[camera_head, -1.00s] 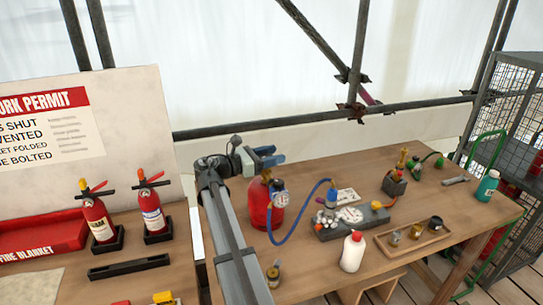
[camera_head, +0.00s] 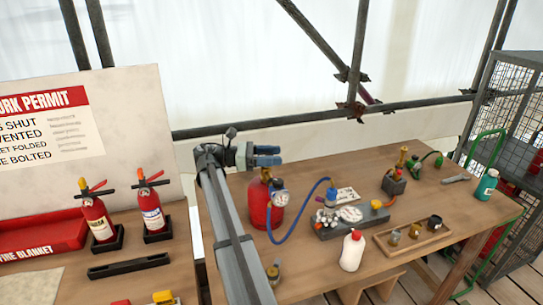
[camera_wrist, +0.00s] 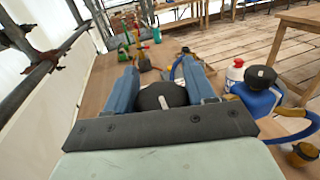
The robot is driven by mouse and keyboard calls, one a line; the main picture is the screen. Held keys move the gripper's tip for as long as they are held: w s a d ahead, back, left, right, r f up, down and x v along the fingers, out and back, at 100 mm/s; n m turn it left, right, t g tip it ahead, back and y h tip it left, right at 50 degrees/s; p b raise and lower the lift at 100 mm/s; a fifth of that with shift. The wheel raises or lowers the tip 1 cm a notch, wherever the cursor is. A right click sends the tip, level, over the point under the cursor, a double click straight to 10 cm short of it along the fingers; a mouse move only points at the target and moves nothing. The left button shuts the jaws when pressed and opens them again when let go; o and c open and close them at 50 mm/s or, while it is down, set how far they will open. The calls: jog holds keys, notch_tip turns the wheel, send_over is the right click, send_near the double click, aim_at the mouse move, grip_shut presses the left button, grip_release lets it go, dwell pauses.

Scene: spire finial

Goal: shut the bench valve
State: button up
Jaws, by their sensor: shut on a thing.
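My gripper (camera_head: 277,155) is at the left part of the bench, just above the top of the red gas cylinder (camera_head: 259,205). Its blue fingers lie on both sides of a dark round knob (camera_wrist: 160,96) in the wrist view, and it is shut on this knob. The knob seems to belong to the cylinder's valve, but the join is hidden. Brass fittings (camera_head: 266,174) show at the cylinder top.
A white bottle (camera_head: 351,252) with a red cap stands in front of the manifold. A wooden tray (camera_head: 414,244) holds small parts. A block with a brass fitting (camera_head: 394,184) and a teal bottle (camera_head: 487,186) stand farther right. A scaffold rail (camera_head: 260,123) runs behind the bench.

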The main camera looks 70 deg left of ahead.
jog(key=o, duration=0.9)
jog(key=shift+o, duration=0.2)
jog(key=v, duration=1.2)
